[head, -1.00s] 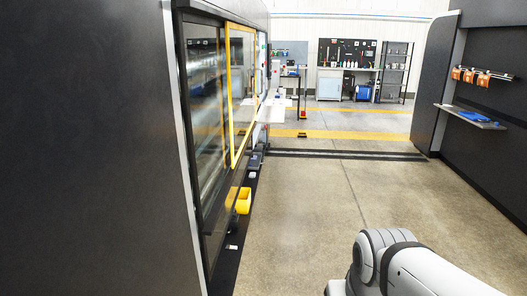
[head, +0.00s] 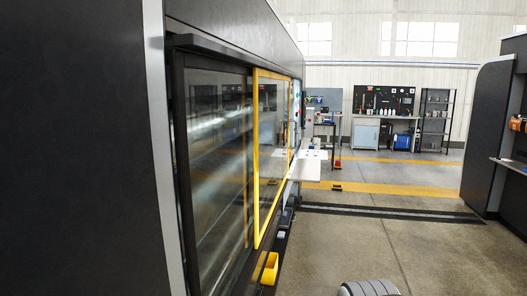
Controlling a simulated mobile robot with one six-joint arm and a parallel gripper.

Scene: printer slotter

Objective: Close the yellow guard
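The yellow guard (head: 257,163) is a yellow-framed clear panel on the side of the large dark machine (head: 97,150), left of centre in the head view. It is seen at a steep angle. A dark-framed glass panel (head: 215,160) lies beside it on the near side. From this angle I cannot tell how far the guard is open. A grey rounded part of my arm shows at the bottom edge. My gripper is not in view.
A yellow bin (head: 270,268) sits low against the machine below the guard. A white shelf (head: 305,168) juts out beyond the guard. The concrete floor (head: 400,250) to the right is clear. A dark wall unit (head: 490,130) stands at the right, with workbenches behind.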

